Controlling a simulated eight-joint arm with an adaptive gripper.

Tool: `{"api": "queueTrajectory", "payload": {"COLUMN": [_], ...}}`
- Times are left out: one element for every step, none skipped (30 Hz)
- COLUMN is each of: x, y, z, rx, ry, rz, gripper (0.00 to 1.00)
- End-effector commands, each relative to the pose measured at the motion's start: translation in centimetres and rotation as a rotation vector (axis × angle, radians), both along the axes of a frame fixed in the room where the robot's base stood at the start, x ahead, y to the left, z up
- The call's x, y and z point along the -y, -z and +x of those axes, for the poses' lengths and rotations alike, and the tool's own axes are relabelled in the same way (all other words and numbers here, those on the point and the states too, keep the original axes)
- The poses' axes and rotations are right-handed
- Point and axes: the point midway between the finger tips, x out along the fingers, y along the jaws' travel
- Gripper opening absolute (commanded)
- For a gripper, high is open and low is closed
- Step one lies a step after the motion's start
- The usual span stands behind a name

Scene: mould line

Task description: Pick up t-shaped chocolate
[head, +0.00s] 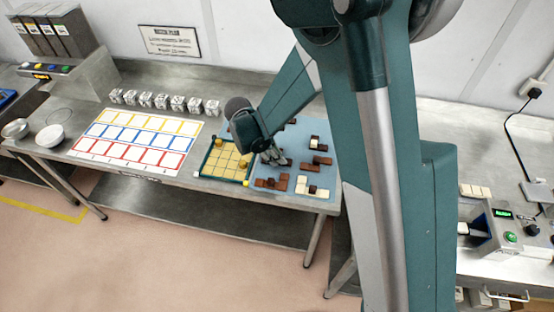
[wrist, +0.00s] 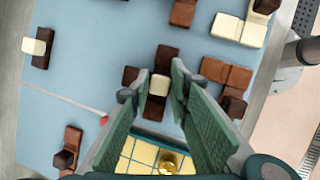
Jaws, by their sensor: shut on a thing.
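My gripper (head: 275,160) is low over the blue mat (head: 262,179). In the wrist view my gripper (wrist: 152,84) has its two green ribbed fingers on either side of a chocolate piece (wrist: 164,58). This piece has dark brown blocks and one cream block (wrist: 159,85) between the fingers, with a brown block sticking out to the left, much like a T. The fingers are shut on it, and partly hide it, so its full outline is unclear. It appears at or close to the mat; I cannot tell whether it is lifted.
Several other brown and cream pieces lie around, including a brown one (wrist: 227,75), a cream one (wrist: 238,30) and a small one (wrist: 39,46). A green-framed mould with yellow cells (head: 224,160) is left of the mat. A coloured card sheet (head: 135,141) lies farther left.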

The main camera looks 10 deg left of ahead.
Motion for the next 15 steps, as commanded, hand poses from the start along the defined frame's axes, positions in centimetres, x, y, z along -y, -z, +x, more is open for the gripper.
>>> {"api": "queueTrajectory", "payload": {"x": [0.0, 0.0, 0.0, 0.0, 0.0, 0.0, 0.0, 0.0, 0.0, 0.0, 0.0, 0.0, 0.0, 0.0, 0.0], "y": [0.1, 0.1, 0.1, 0.0, 0.0, -0.1, -0.2, -0.3, -0.5, -0.7, -0.9, -1.2, -1.5, -1.7, -2.1], "z": [0.0, 0.0, 0.0, 0.0, 0.0, 0.1, 0.0, 0.1, 0.1, 0.0, 0.0, 0.0, 0.0, 0.0, 0.0], "rx": [0.0, 0.0, 0.0, 0.001, 0.001, 0.001, 0.001, 0.001, 0.0, 0.0, 0.0, 0.0, 0.0, 0.0, 0.0], "ry": [0.0, 0.0, 0.0, -0.001, -0.001, -0.001, -0.001, -0.001, 0.0, 0.0, 0.0, 0.0, 0.0, 0.0, 0.0], "rz": [0.001, 0.001, 0.001, 0.001, 0.001, 0.001, 0.001, 0.001, 0.001, 0.001, 0.001, 0.0, 0.0, 0.0, 0.0], "gripper": [0.0, 0.0, 0.0, 0.0, 0.0, 0.0, 0.0, 0.0, 0.0, 0.0, 0.0, 0.0, 0.0, 0.0, 0.0]}}
